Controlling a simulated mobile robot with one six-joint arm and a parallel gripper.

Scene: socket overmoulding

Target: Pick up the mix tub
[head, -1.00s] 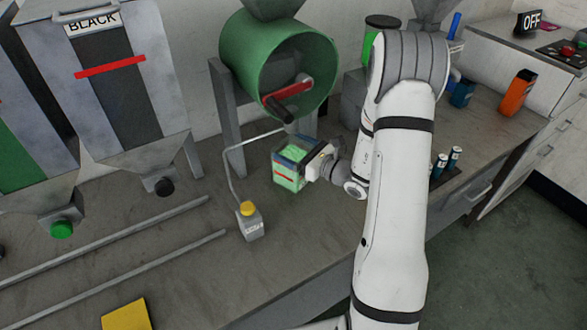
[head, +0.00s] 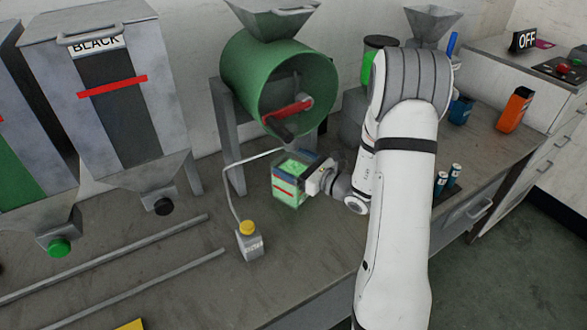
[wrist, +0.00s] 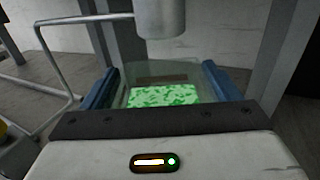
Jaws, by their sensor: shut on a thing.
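The mix tub (head: 286,192) is a clear box holding green and pale granules, with a red line on its side. It is below the mouth of the green drum in the head view, and upright. My gripper (head: 303,165) reaches it from the right and is shut on it. In the wrist view the tub (wrist: 165,73) is between my gripper's blue fingers (wrist: 163,88), with the granules showing inside. I cannot tell whether its base touches the bench.
The green drum (head: 250,85) with a red crank (head: 290,107) stands behind the tub. The black hopper (head: 118,110) is left.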

